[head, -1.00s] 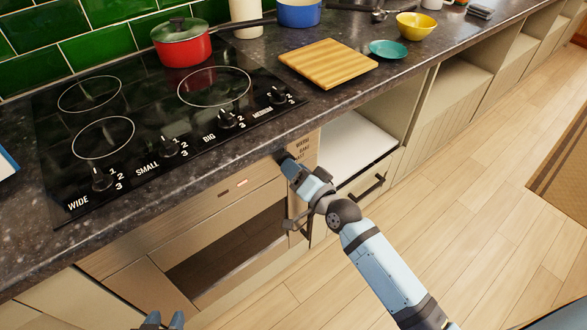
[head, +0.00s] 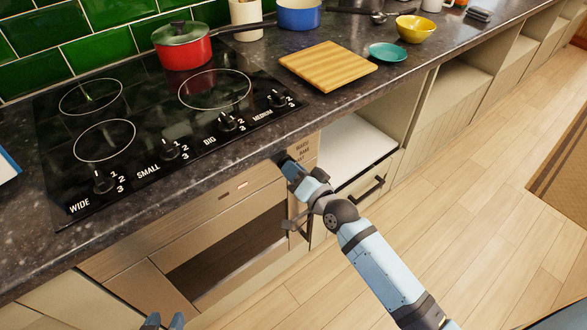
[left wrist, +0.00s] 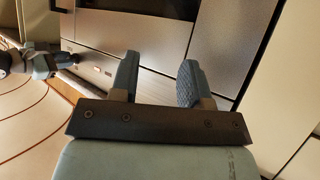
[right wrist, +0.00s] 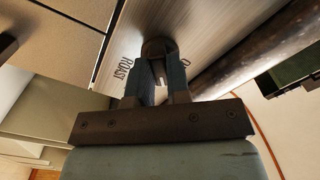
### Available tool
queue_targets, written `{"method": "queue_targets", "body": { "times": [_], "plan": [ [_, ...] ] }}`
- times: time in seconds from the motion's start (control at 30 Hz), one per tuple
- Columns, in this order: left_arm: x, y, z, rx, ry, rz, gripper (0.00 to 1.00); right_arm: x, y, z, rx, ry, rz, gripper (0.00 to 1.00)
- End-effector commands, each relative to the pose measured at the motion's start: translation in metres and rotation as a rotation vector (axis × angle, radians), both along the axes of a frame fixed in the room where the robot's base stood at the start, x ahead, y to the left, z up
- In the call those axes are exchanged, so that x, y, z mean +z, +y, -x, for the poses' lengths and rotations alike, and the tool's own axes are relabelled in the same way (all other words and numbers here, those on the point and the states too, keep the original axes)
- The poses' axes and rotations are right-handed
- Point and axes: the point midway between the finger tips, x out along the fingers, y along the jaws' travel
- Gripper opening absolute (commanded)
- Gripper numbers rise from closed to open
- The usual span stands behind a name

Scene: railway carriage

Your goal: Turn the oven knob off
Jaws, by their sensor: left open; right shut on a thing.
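The oven (head: 225,215) is set below the counter, its front panel carrying printed labels. My right gripper (head: 287,165) is at the right end of that panel, beside the labels, and hides most of the oven knob in the head view. In the right wrist view the dark round knob (right wrist: 158,47) sits between the fingertips of my right gripper (right wrist: 158,68), which is shut on it. The word ROAST shows left of it; another label on the right is partly hidden. My left gripper (head: 163,321) is open and empty, low in front of the oven, as the left wrist view (left wrist: 157,80) shows.
Above is a black hob (head: 150,130) with several knobs along its front and a red lidded pot (head: 182,50). A cutting board (head: 328,66), teal plate (head: 388,52) and yellow bowl (head: 415,28) sit on the counter. A drawer handle (head: 368,191) projects near my right arm.

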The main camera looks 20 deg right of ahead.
Motion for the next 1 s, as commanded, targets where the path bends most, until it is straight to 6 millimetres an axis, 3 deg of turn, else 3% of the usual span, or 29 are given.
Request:
{"method": "queue_targets", "body": {
  "times": [1.0],
  "plan": [
    [0.025,0.005,0.005,0.035,0.085,0.015,0.43,0.001,-0.001,0.000,0.001,-0.255,0.708,0.00]
  ]
}}
